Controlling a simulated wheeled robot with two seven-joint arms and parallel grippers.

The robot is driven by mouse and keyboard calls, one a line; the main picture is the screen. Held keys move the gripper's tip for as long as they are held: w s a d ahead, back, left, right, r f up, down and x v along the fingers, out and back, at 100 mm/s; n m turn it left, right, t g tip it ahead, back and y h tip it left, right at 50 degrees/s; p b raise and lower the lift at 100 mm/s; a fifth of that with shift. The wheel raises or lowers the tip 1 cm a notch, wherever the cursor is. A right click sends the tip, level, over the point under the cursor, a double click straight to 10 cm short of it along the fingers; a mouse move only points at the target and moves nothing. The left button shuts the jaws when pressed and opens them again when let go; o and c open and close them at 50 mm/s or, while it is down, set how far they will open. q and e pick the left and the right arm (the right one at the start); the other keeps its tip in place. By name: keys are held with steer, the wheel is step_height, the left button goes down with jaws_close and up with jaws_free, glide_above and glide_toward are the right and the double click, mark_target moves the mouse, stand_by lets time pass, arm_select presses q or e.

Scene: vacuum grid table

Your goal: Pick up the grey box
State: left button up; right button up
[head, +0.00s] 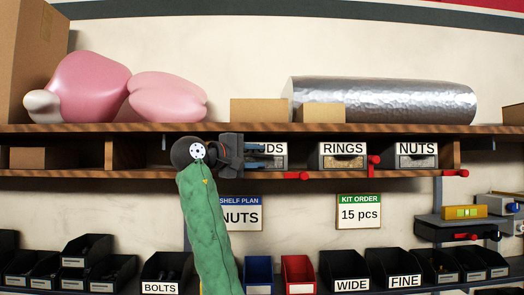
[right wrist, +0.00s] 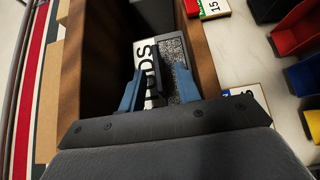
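Three grey boxes stand in the lower shelf bay. One has a partly hidden label ending in "UDS" (head: 280,150), then come the RINGS box (head: 343,162) and the NUTS box (head: 416,162). My right gripper (head: 270,155) is in front of the "UDS" box and hides its left part. In the right wrist view the blue fingers (right wrist: 159,72) stand apart, close to that box (right wrist: 174,52). A dark narrow piece shows between them; I cannot tell whether they touch it. My left gripper is not in view.
The wooden upper shelf (head: 220,128) and lower board (head: 400,172) closely bound the bay. Red clamp-like pieces (head: 374,160) sit at the lower board's edge. A silver roll (head: 385,100), cartons (head: 258,110) and pink bundles (head: 92,85) lie above. Bins (head: 298,272) line the bottom.

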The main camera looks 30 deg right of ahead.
steer(key=shift+w+d, duration=0.15)
steer(key=shift+d, duration=0.5)
steer(key=shift+a, duration=0.25)
steer(key=shift+c, duration=0.8)
jaws_close()
steer(key=shift+d, duration=0.15)
